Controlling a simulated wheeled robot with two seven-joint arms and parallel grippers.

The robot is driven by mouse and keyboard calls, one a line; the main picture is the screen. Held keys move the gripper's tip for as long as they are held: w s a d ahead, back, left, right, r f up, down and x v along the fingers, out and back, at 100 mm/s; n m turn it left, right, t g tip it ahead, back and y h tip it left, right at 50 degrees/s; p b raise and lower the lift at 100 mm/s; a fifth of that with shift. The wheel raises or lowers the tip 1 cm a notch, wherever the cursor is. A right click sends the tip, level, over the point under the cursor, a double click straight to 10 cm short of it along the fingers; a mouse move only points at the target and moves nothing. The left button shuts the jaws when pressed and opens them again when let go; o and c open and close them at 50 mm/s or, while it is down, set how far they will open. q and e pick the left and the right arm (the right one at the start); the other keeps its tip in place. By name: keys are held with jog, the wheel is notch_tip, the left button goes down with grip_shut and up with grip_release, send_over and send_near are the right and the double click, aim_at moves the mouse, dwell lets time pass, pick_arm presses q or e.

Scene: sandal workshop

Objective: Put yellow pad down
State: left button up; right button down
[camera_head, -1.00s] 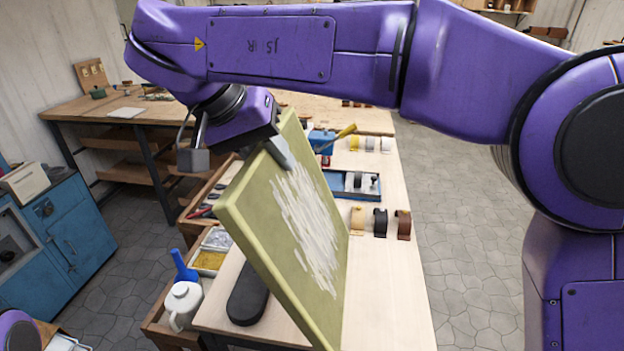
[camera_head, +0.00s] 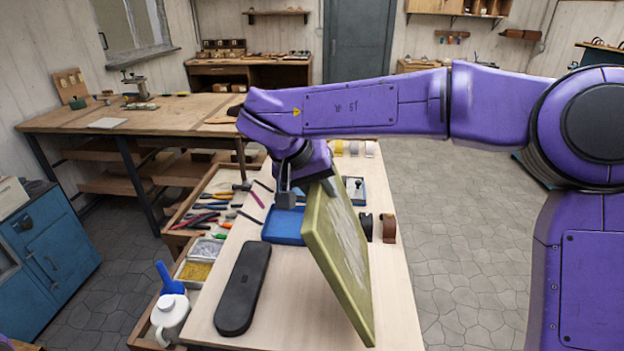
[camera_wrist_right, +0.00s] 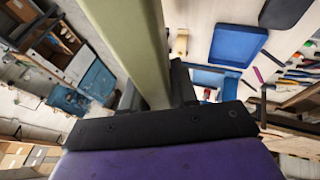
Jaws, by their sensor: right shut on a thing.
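The yellow pad (camera_head: 335,265) is a thick olive-yellow slab with white streaks on its right-facing side. It stands tilted on edge above the light wooden bench (camera_head: 295,290). I cannot tell whether its low corner touches the bench. My right gripper (camera_head: 312,190) is shut on the pad near its upper end. In the right wrist view, the pad (camera_wrist_right: 135,40) runs between the fingers of the gripper (camera_wrist_right: 153,88). My left gripper is not in view.
A black sole-shaped piece (camera_head: 243,290) lies left of the pad. A blue tray (camera_head: 284,226) lies behind it. Black and brown straps (camera_head: 388,230) stand to the right. A white jug (camera_head: 170,318) and a tool drawer (camera_head: 195,222) line the left side. The near right bench surface is clear.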

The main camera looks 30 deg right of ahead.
jog(key=shift+w+d+f+p, duration=0.15)
jog(key=shift+f+p, duration=0.1)
jog(key=shift+f, duration=0.6)
jog(key=shift+d+f+p, duration=0.15)
jog(key=shift+f+p, duration=0.1)
jog(key=shift+f, duration=0.6)
jog(key=c, duration=0.9)
grip_release()
jog(key=shift+f, duration=0.15)
jog(key=shift+o, duration=0.2)
jog(key=shift+s+a, duration=0.15)
jog(key=shift+s, duration=0.05)
jog(key=v, duration=1.2)
jog(key=shift+b, duration=0.3)
